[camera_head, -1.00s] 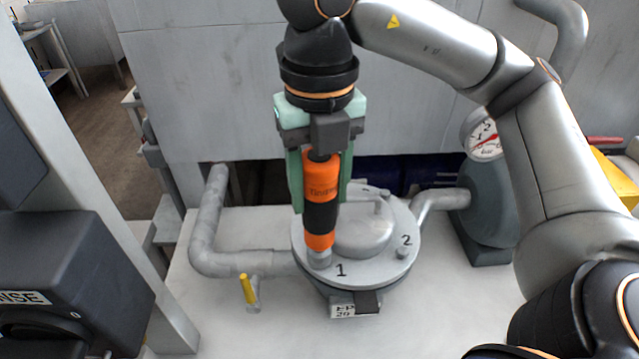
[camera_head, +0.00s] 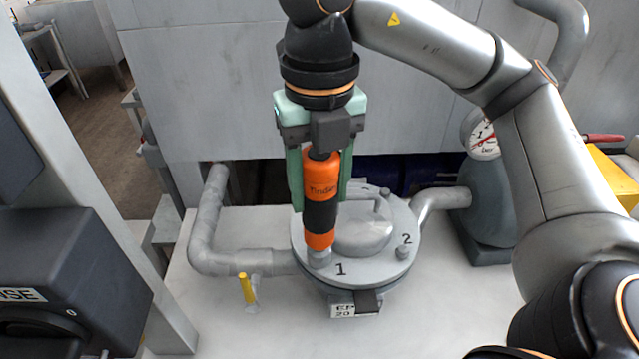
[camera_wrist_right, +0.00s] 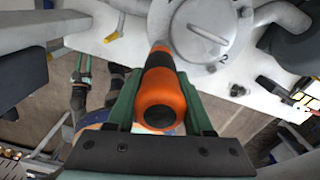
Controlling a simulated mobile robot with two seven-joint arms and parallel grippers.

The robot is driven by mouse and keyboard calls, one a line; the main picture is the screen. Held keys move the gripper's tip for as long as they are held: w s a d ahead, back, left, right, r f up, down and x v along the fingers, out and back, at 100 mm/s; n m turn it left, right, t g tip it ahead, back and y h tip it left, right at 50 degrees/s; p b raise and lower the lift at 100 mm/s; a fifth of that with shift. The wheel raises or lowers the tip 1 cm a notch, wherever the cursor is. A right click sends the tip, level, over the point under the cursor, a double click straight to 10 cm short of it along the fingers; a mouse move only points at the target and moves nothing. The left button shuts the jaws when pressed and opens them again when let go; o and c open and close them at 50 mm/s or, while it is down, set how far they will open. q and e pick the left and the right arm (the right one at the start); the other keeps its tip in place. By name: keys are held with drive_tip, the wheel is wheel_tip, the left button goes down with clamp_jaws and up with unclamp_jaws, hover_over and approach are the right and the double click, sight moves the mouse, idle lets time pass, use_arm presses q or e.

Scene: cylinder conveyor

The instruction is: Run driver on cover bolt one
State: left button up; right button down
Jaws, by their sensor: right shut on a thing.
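The round grey cover (camera_head: 374,267) has the numbers 1 and 2 marked on it and a raised handle in its middle. My right gripper (camera_head: 320,190) is shut on an orange and black driver (camera_head: 320,224), held upright above the cover. The driver's lower end is at the bolt beside number 1 and hides most of it; I cannot tell whether it is fully seated. Bolt two (camera_head: 403,252) stands free by number 2. In the right wrist view the driver (camera_wrist_right: 160,98) sits between the green fingers.
A grey pipe (camera_head: 207,225) with a yellow valve handle (camera_head: 247,288) runs left of the cover. A pressure gauge (camera_head: 484,138) on a grey vessel stands to the right. A dark switch box (camera_head: 75,275) is at the lower left.

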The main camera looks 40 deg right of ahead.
sight(318, 161)
drive_tip(key=shift+r, duration=0.1)
idle(0.7)
drive_tip(key=shift+r+p, duration=1.7)
drive_tip(key=shift+r, duration=0.05)
